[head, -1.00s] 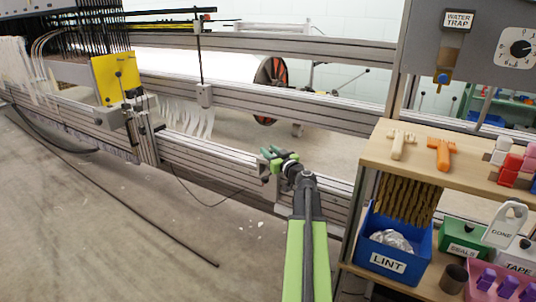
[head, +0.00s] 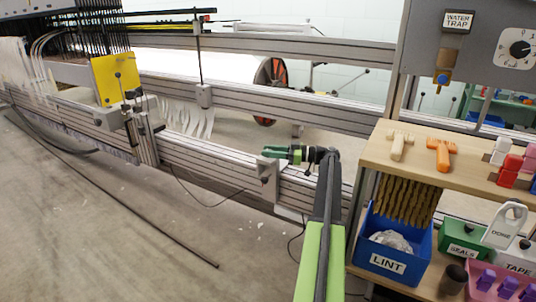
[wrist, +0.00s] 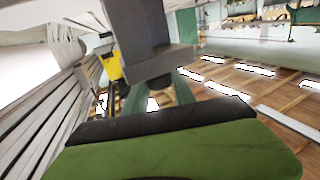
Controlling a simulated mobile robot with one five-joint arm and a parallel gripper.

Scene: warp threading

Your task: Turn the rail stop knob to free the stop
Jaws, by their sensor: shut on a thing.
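My gripper (head: 274,153) is at the rail stop (head: 268,168), a small grey block on the front face of the lower grey rail. Its green fingers lie nearly level across the top of the block and are shut. In the head view the fingers cover the stop's knob. In the wrist view a dark grey post and block (wrist: 150,66) stand close in front of the green fingers (wrist: 182,88), which partly hide behind it. I take this to be the knob they grip; its exact turn angle cannot be told.
The lower rail (head: 210,158) runs left to a yellow plate (head: 115,78) and warp threads. A wooden shelf (head: 385,160) with tools and a blue LINT bin (head: 395,240) stands close right of my arm. A dark rod lies on the open floor at left.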

